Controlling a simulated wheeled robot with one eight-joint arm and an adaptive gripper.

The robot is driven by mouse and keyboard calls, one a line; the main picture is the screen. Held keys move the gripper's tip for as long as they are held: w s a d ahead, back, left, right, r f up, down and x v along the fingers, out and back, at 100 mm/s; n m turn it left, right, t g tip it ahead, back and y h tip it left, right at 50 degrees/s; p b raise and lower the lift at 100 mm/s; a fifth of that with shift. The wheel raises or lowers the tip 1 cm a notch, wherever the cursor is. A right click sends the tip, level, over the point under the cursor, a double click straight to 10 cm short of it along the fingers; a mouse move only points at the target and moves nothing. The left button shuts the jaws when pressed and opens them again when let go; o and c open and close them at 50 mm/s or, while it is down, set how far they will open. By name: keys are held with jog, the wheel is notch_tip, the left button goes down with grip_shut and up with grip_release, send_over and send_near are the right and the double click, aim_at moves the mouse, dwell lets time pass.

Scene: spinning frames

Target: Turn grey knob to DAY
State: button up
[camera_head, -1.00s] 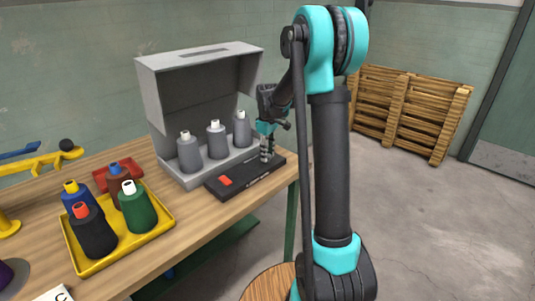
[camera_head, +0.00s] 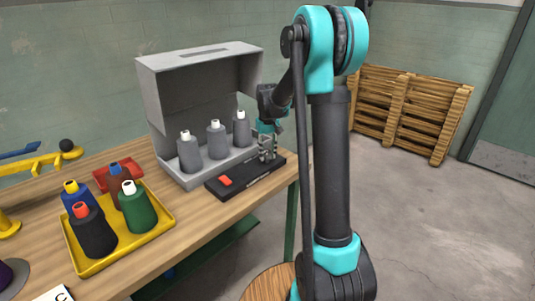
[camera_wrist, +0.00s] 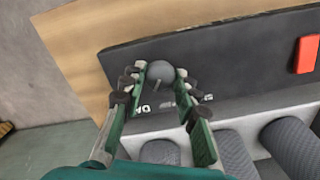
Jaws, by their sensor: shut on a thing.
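The grey knob (camera_wrist: 160,74) is round with a small pointer ridge and sits on a dark panel (camera_wrist: 235,65). My gripper (camera_wrist: 161,82) is shut on it, with one finger on each side. Letters on the panel show between and beside the fingers, partly hidden, so I cannot read which mark the knob points to. In the head view, my gripper (camera_head: 267,155) is at the right end of the dark panel (camera_head: 236,185), and the knob is hidden behind the fingers.
A red switch (camera_head: 225,181) is on the panel's left part. Several grey bobbins (camera_head: 217,142) stand in a grey open housing (camera_head: 155,95) behind it. A yellow tray (camera_head: 120,254) with coloured bobbins is at left. A wooden pallet (camera_head: 405,112) leans at the far wall.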

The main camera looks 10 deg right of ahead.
aim_at(267, 155)
dwell(0.4)
jog(key=o, duration=1.2)
jog(key=shift+c, duration=0.2)
jog(key=shift+r, duration=0.1)
notch_tip(267, 155, up, 12)
jog(key=s+d+f+t, duration=0.1)
jog(key=s+f, duration=0.4)
jog(key=s, duration=0.5)
jog(key=s+d+f+m+t, duration=0.1)
jog(key=s+f, duration=0.5)
jog(key=s, duration=0.4)
jog(key=s+d+f+m+t, duration=0.1)
jog(key=s+d+f+t, duration=0.1)
jog(key=s+f, duration=0.4)
jog(key=s, duration=0.4)
jog(key=shift+s, duration=0.15)
